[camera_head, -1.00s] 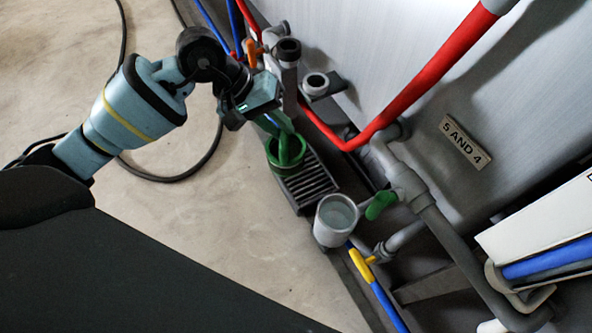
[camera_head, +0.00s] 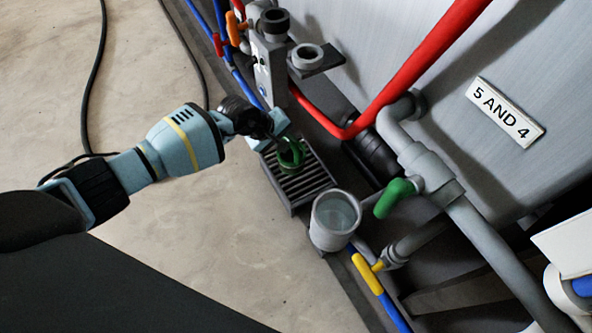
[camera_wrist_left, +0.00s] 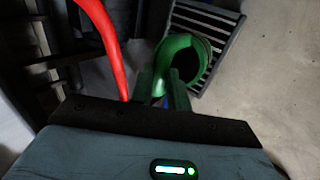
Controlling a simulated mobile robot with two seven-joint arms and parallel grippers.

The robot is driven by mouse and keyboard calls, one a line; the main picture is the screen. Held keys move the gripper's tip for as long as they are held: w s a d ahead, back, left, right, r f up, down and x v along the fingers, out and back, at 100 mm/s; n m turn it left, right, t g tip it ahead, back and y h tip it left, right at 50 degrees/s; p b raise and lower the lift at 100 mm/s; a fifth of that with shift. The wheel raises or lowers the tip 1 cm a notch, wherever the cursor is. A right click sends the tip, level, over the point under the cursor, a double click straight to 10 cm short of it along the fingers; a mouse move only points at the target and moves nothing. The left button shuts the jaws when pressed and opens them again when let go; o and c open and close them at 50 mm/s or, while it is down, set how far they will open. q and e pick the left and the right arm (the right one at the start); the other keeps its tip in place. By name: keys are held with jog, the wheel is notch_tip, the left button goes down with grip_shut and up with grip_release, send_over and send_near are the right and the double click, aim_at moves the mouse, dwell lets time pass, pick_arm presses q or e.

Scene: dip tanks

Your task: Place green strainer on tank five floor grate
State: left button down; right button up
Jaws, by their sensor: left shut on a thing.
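The green strainer (camera_head: 291,154) is a small round cup, seen over the dark slatted floor grate (camera_head: 312,184) in the head view. My left gripper (camera_head: 284,141) is shut on it. In the left wrist view the strainer (camera_wrist_left: 181,57) sits between the two fingers (camera_wrist_left: 165,92), its open ring facing up, with the grate (camera_wrist_left: 212,22) behind and around it. I cannot tell whether the strainer touches the grate. My right gripper is not in view.
A grey cup with liquid (camera_head: 335,220) stands just below the grate. A sign (camera_head: 504,112) reads "5 AND 4". Bare floor (camera_head: 200,240) lies left.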

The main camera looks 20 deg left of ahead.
pick_arm(q)
jog(key=shift+f, duration=0.15)
jog(key=b, duration=0.3)
send_over(287, 160)
jog(key=s, duration=0.1)
jog(key=f, duration=0.5)
jog(key=shift+s+d, duration=0.2)
jog(key=shift+d, duration=0.2)
jog(key=shift+f, duration=0.75)
notch_tip(287, 160, down, 3)
jog(key=shift+f+b, duration=0.2)
jog(key=shift+b, duration=0.95)
jog(key=shift+f, duration=0.1)
jog(key=c, duration=1.8)
grip_release()
jog(key=o, duration=0.5)
jog(key=shift+c, duration=0.2)
